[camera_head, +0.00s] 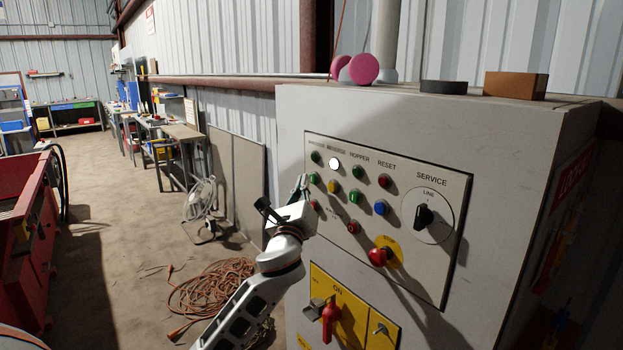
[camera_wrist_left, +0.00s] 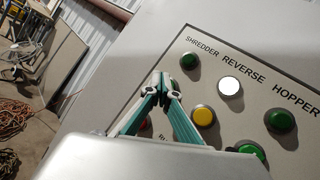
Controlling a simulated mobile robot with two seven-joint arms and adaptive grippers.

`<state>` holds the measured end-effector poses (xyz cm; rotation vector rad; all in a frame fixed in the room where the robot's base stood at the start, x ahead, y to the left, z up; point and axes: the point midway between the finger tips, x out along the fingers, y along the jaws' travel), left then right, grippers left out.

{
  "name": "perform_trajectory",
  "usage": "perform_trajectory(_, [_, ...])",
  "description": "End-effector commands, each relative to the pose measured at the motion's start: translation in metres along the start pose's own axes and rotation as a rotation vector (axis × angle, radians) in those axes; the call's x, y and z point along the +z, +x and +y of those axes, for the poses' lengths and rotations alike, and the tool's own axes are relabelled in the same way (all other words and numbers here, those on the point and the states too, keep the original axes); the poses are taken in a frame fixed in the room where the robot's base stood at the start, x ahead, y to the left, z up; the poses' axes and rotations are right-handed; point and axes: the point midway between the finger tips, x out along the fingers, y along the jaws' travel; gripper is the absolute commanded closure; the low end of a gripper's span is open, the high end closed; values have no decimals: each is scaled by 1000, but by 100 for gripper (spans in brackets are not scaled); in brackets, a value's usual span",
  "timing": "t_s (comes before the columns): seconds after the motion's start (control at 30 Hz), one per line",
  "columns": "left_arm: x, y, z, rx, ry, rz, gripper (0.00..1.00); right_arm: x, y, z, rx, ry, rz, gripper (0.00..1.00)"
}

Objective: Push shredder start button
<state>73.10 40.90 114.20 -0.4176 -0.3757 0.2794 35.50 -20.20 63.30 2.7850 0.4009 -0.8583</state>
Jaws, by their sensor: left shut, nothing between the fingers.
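The grey control cabinet carries a button panel (camera_head: 420,271). Under the SHREDDER label is a green button (camera_head: 316,157), which also shows in the left wrist view (camera_wrist_left: 189,61). A second green button (camera_head: 315,178) sits just below it; my fingers hide that spot in the left wrist view. My left gripper (camera_head: 303,181) is shut and empty, its tips close to the left edge of the panel, by the lower green button. In the left wrist view the fingertips (camera_wrist_left: 163,80) are below and left of the upper green button. I cannot tell whether they touch the panel. My right gripper is out of view.
Nearby are a white button (camera_head: 334,163), a yellow button (camera_head: 333,186) and a red emergency stop (camera_head: 378,257). A red-handled switch (camera_head: 330,315) is below. An orange cable coil (camera_head: 212,291) lies on the floor. A brown block (camera_head: 515,85) rests on the cabinet.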

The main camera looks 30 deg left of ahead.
Motion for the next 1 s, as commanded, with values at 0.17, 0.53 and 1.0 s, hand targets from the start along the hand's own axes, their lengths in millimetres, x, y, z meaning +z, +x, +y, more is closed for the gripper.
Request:
perform_trajectory(0.17, [4, -4, 3, 0, 0, -1, 100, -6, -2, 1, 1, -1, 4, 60])
perform_trajectory(0.53, [6, -8, 6, 1, 1, 0, 100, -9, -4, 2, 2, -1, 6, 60])
perform_trajectory(1.0, [27, -36, 26, 1, 1, 1, 100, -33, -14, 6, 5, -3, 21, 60])
